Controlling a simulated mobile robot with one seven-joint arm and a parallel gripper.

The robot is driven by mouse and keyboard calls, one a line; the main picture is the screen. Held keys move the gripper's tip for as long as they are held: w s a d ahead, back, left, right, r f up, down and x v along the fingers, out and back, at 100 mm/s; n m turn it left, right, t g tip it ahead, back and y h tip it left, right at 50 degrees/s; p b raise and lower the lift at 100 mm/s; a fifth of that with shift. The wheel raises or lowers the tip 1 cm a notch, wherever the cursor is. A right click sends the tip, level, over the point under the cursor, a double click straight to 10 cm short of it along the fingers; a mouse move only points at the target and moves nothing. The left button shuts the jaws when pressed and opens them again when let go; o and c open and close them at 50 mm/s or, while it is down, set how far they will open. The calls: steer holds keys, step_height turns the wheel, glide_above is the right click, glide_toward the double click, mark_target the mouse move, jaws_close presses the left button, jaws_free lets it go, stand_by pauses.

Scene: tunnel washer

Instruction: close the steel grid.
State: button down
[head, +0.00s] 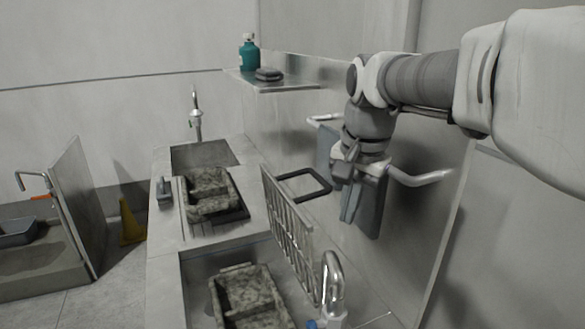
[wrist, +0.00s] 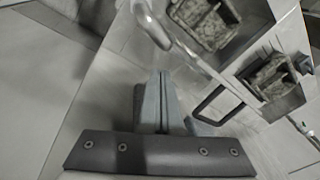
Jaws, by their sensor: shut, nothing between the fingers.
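The steel grid (head: 288,238) is a barred panel in the middle of the head view. It stands raised, roughly upright, at the right side of the sink counter, above the near basin. A dark square loop (head: 304,184) sticks out by its far top corner; it also shows in the wrist view (wrist: 212,108). My gripper (head: 350,208) points down to the right of the grid, apart from it, in front of the steel wall panel. Its fingers (wrist: 160,105) are together and hold nothing. In the wrist view I cannot make out the bars clearly.
A mottled tray (head: 208,192) sits on the counter and another (head: 250,298) in the near basin. A tap (head: 331,280) rises by the grid's near end. A shelf (head: 290,85) holds a teal bottle (head: 249,52). A pale curved bar (head: 420,178) lies close by my gripper.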

steer(key=w+a+r+m+g+p, duration=0.1)
steer(key=w+a+r+m+p, duration=0.3)
steer(key=w, duration=0.4)
steer(key=m+g+p, duration=0.2)
steer(key=p, duration=0.4)
glide_above(304, 196)
steer(key=s+d, duration=0.1)
steer(key=s, duration=0.1)
steer(key=shift+y, duration=0.4)
steer(key=f, duration=0.6)
steer(key=a+f+b, duration=0.1)
steer(key=f, duration=0.3)
steer(key=shift+s, duration=0.1)
steer(key=shift+a, duration=0.1)
